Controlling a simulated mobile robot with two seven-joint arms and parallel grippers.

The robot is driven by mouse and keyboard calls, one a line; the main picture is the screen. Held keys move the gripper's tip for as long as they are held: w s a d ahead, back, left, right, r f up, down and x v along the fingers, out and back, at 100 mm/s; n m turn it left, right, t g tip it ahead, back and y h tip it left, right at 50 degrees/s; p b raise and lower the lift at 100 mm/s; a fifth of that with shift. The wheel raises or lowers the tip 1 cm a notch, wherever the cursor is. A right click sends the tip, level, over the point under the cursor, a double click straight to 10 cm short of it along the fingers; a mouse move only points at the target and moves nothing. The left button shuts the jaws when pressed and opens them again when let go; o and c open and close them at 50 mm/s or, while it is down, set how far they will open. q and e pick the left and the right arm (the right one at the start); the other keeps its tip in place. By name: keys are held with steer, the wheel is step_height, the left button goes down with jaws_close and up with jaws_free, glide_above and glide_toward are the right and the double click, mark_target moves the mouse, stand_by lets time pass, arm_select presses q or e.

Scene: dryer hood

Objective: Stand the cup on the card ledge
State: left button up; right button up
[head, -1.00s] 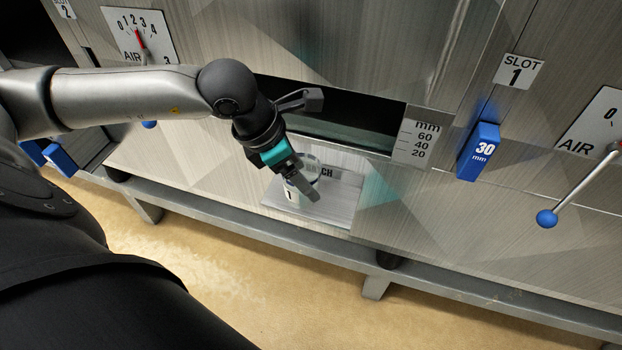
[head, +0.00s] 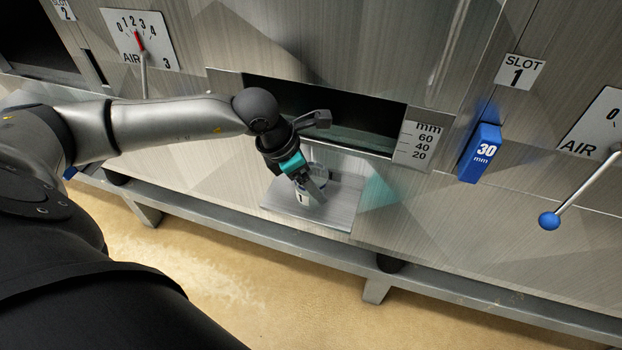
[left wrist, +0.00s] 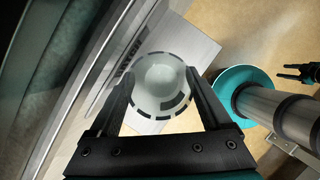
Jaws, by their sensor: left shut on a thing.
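The cup (head: 304,199) is pale, with a dark "1" on its side, and is partly hidden by my fingers. In the left wrist view I look down on its round rim (left wrist: 160,84), marked with dark dashes. My left gripper (head: 318,193) is shut on the cup, with one finger on each side. The card ledge (head: 342,208) is a flat metal plate below the slot opening. The cup is upright over its left part; whether its base touches the plate I cannot tell. My right gripper (left wrist: 281,72) shows small at the right of the left wrist view, its fingers apart.
The dark slot opening (head: 345,120) lies behind the ledge, with a mm scale (head: 418,143) at its right. A blue 30 mm block (head: 480,153) and a blue-knobbed AIR lever (head: 549,221) are further right. A grey rail (head: 240,229) runs below.

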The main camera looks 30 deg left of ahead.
arm_select(q)
steer(key=o, duration=1.2)
steer(key=shift+c, duration=0.2)
steer(key=shift+s+a+r, duration=0.1)
steer(key=shift+r, duration=0.25)
steer(key=p+v, duration=0.1)
steer(key=v, duration=1)
steer(key=shift+p, duration=0.35)
steer(key=shift+s+r, duration=0.1)
